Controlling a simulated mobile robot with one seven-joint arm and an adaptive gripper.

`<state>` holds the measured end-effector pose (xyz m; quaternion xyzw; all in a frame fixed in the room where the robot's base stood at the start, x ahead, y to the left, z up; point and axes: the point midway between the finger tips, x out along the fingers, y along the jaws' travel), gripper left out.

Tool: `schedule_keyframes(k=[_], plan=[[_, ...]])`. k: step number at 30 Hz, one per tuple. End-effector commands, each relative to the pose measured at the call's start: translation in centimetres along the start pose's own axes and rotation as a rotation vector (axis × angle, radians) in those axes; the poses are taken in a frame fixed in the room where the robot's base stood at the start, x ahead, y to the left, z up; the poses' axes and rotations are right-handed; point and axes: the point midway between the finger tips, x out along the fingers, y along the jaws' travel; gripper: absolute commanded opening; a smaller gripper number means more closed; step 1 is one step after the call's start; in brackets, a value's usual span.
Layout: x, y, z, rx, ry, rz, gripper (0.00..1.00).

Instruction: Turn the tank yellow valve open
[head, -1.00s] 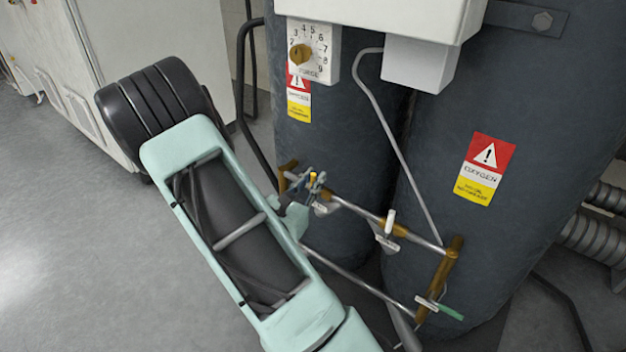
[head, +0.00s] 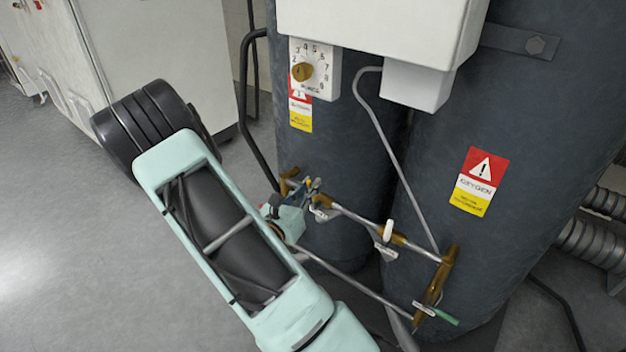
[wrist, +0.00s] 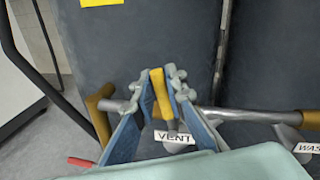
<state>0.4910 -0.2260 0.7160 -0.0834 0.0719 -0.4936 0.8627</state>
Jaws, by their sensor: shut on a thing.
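The yellow valve handle (wrist: 160,94) stands upright between the two blue-padded fingers of my gripper (wrist: 163,90) in the wrist view, above the VENT tag (wrist: 174,137). The fingers are shut on it. In the head view my gripper (head: 311,186) is at the left end of the pipe run, in front of the left dark tank (head: 340,150). The handle is too small and covered there to make out.
The pipe (head: 352,216) runs right to a brass fitting (head: 437,276) with a green handle (head: 445,317). A white-handled valve (head: 388,229) is midway along it. A dial box (head: 314,70) hangs above. A red handle (wrist: 80,162) shows low left in the wrist view.

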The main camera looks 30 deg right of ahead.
Motion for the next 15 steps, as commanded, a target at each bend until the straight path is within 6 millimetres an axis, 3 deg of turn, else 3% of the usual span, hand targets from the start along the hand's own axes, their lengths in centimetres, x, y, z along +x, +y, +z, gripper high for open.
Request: schedule_keyframes(k=[3,15], plan=[[0.0,0.7,0.7,-0.107,0.022,0.003,0.00],[0.5,3.1,-0.4,-0.478,0.096,0.004,0.00]])
